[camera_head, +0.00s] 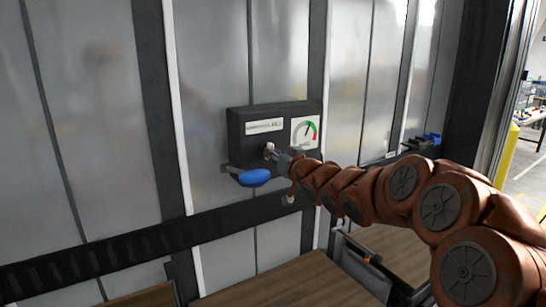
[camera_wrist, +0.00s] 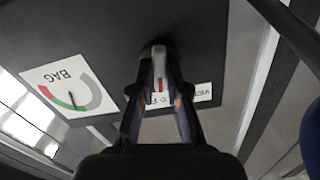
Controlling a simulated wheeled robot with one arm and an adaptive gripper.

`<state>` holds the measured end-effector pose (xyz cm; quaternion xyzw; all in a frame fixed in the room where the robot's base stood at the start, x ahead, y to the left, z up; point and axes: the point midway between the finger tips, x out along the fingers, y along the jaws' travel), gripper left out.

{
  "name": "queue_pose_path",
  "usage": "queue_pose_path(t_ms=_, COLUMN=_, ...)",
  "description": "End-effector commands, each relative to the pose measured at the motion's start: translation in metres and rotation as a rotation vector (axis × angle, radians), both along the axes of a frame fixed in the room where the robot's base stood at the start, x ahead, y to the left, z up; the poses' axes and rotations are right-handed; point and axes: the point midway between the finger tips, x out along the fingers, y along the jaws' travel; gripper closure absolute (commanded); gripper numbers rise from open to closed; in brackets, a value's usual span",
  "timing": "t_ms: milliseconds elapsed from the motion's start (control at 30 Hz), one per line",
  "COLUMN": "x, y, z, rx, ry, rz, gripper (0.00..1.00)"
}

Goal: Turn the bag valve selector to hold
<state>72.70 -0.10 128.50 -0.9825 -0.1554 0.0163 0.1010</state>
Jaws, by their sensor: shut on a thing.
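The bag valve selector, a small light grey knob, sits on the front of a dark panel box (camera_head: 240,138); in the wrist view the selector (camera_wrist: 155,52) shows between my fingers. My gripper (camera_head: 273,153) is at the lower middle of the box. In the wrist view my gripper (camera_wrist: 160,92) has a finger on each side of the selector and is shut on it. A red mark shows between the fingers. A white label strip (camera_wrist: 203,93) is partly covered by my fingers, so I cannot read the selector's position.
A BAG gauge (camera_wrist: 70,88) with green and red bands sits beside the selector; it also shows in the head view (camera_head: 305,131). A blue-handled lever (camera_head: 255,178) sticks out just below the box. Wooden boards (camera_head: 290,283) lie below. A yellow post (camera_head: 507,155) stands far right.

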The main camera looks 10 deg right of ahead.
Motion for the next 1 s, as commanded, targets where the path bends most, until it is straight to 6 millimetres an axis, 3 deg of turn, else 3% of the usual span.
queue_pose_path(t_ms=400, x=-0.0001, y=-0.0001, z=0.0008, rx=-0.174, ry=-0.059, rz=0.0, gripper=1.0)
queue_pose_path(t_ms=933, x=-0.0001, y=-0.0001, z=0.0014, rx=-0.195, ry=-0.066, rz=0.0, gripper=1.0)
queue_pose_path(t_ms=967, x=-0.0001, y=-0.0001, z=0.0014, rx=-0.195, ry=-0.066, rz=0.0, gripper=0.84)
queue_pose_path(t_ms=1000, x=-0.0001, y=-0.0001, z=0.0013, rx=-0.195, ry=-0.065, rz=0.0, gripper=0.79)
